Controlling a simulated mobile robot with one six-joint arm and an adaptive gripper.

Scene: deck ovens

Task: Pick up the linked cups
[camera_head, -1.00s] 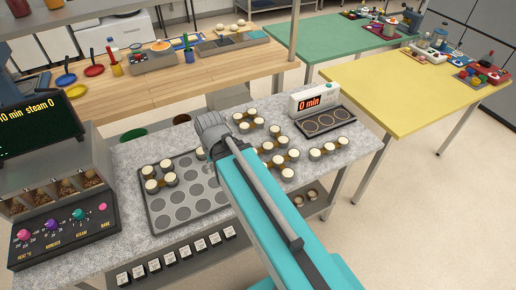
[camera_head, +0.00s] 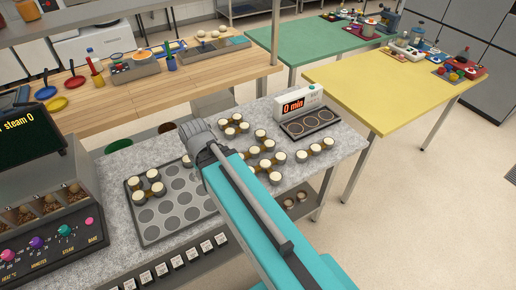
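Linked cups with pale tops stand in groups on the speckled grey counter. One group (camera_head: 233,126) is at the back, one (camera_head: 262,137) right of it, one (camera_head: 266,163) in the middle beside my arm, and one (camera_head: 315,150) at the right. Another group (camera_head: 148,187) sits in the left part of the dark round-holed tray (camera_head: 150,233). A further cup (camera_head: 187,160) shows partly behind my wrist. My teal arm reaches over the counter and covers the tray's right side. My gripper's fingers are hidden behind the arm, so any hold on cups cannot be seen.
A timer box (camera_head: 294,104) reading "0 min" stands behind a dark three-ring tray (camera_head: 311,122). An oven with knobs (camera_head: 65,231) is at the left. White labelled switches (camera_head: 177,262) line the front edge. A yellow table (camera_head: 385,88) stands beyond, with open floor at right.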

